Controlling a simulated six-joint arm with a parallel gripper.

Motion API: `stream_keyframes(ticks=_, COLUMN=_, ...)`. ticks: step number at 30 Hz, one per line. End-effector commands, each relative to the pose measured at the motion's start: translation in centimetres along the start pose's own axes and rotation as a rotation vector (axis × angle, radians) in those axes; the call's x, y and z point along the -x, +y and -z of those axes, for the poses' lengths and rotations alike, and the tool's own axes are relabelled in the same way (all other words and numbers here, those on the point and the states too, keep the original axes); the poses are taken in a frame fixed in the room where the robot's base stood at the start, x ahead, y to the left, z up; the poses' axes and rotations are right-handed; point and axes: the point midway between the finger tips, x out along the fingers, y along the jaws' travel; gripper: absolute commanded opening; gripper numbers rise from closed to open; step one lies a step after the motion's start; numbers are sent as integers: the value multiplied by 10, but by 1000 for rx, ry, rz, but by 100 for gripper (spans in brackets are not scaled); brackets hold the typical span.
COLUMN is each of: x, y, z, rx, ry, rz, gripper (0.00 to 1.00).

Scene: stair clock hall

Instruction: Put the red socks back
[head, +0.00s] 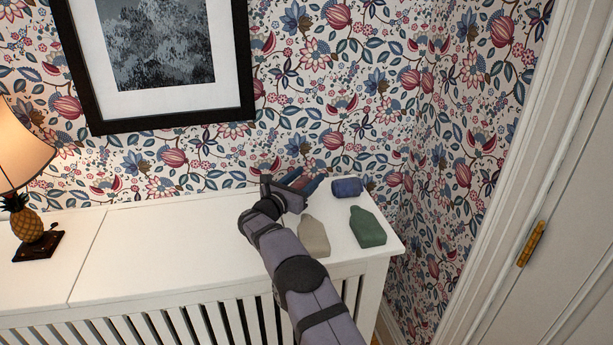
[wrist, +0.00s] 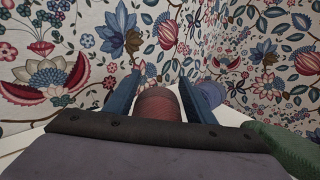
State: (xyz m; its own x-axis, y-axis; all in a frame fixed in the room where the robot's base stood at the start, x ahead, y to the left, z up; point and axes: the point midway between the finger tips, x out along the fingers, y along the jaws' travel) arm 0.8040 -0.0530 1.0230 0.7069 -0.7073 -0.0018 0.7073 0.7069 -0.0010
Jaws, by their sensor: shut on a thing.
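The red socks (wrist: 159,103) are a dark red, ribbed roll between the two blue fingers of my gripper (wrist: 160,100) in the wrist view. My gripper is shut on them. In the head view my gripper (head: 301,183) is near the back of the white cabinet top (head: 190,240), close to the wallpapered wall. The socks are mostly hidden there by the fingers and wrist. I cannot tell whether they touch the top. A blue roll (head: 348,188) lies to the right of my gripper; it also shows in the wrist view (wrist: 208,95).
A pineapple lamp (head: 38,230) stands at the far left. A framed picture (head: 170,121) hangs above. The top between lamp and gripper is clear.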

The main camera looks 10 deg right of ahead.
Motion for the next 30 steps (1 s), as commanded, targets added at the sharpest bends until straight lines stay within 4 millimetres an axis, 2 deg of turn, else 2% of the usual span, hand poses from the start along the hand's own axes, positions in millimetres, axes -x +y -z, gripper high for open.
stream_keyframes(ticks=26, x=0, y=0, z=12, rx=0, ry=-1, rz=0, gripper=27)
stream_keyframes(ticks=27, x=0, y=0, z=12, rx=1, ry=0, rz=0, gripper=57)
stream_keyframes(ticks=29, x=0, y=0, z=12, rx=1, ry=1, rz=0, gripper=68)
stream_keyframes(ticks=30, x=0, y=0, z=13, rx=1, ry=1, rz=0, gripper=68)
